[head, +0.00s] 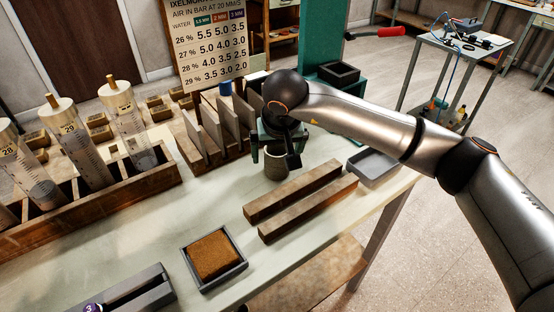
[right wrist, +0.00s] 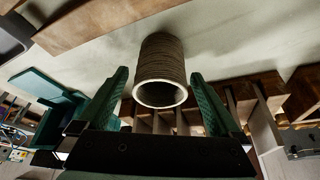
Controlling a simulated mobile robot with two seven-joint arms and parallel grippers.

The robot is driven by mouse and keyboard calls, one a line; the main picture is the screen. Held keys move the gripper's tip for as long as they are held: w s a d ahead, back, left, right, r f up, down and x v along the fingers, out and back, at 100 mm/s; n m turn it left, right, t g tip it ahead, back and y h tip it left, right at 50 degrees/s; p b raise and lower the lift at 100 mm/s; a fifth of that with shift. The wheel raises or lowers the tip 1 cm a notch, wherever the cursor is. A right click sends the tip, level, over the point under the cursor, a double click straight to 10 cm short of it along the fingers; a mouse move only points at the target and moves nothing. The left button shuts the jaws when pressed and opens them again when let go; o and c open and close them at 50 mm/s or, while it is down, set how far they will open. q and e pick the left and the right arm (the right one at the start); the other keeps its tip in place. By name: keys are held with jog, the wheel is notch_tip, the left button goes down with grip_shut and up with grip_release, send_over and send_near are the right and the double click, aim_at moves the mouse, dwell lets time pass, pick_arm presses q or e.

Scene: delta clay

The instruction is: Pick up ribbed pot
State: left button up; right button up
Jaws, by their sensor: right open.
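The ribbed pot (head: 275,168) stands on the pale bench top, partly hidden beneath my right gripper (head: 280,153) in the head view. In the right wrist view the pot (right wrist: 161,60) is a grey-brown ribbed cylinder with a pale round rim facing the camera. My right gripper (right wrist: 160,78) is open, with one green finger on each side of the pot. A gap shows between each finger and the pot's wall in that view. My left gripper is not in view.
Two wooden bars (head: 300,200) lie in front of the pot. A wooden rack with upright slats (head: 215,125) stands behind and left. A grey tray (head: 375,167) sits to the right. A dark tray with a brown block (head: 214,254) lies nearer; bare bench surrounds it.

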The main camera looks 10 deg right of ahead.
jog(key=shift+x, duration=1.1)
jog(key=c, duration=1.5)
jog(key=shift+o, duration=0.2)
jog(key=shift+r, duration=0.1)
